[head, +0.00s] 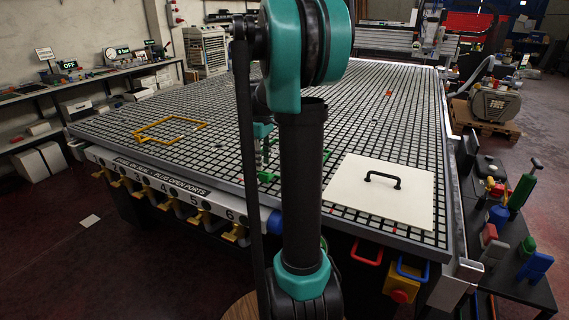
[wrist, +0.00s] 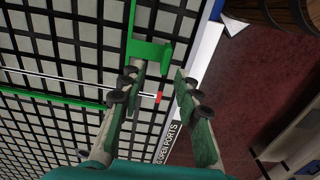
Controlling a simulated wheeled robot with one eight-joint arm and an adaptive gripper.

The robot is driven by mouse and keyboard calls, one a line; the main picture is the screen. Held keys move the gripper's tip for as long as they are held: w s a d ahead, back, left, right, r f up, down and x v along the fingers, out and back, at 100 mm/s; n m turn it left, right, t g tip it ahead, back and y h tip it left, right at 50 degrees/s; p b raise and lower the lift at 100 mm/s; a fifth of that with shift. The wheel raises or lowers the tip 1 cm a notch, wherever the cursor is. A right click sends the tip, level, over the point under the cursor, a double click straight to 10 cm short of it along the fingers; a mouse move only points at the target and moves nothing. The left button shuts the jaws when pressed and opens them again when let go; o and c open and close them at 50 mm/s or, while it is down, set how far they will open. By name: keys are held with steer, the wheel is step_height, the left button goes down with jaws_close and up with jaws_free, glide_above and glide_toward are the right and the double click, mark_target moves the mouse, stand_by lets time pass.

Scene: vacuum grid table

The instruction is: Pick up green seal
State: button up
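The green seal (wrist: 152,53) lies on the grid table as a thin green strip with a wider flat tab. In the wrist view the tab is just ahead of my fingertips, near the table's edge. My gripper (wrist: 160,76) is open, with one finger on each side and nothing held between them. The left fingertip overlaps the seal in the picture; I cannot tell whether it touches. In the head view part of the green seal (head: 268,177) shows below my gripper (head: 264,158), and my arm hides much of both.
A yellow seal frame (head: 170,130) lies on the grid table (head: 225,108) to the left. A white plate (head: 350,195) with a black handle (head: 383,177) lies on the right. A side table (head: 520,265) holds several coloured fittings. Much of the grid behind is clear.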

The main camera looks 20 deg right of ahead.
mark_target(264, 174)
steer(key=shift+s+a+f, duration=0.1)
steer(key=shift+s+f, duration=0.15)
steer(key=shift+f, duration=1.2)
steer(key=shift+s+f, duration=0.2)
steer(key=shift+f, duration=1.25)
steer(key=shift+c, duration=0.3)
jaws_close()
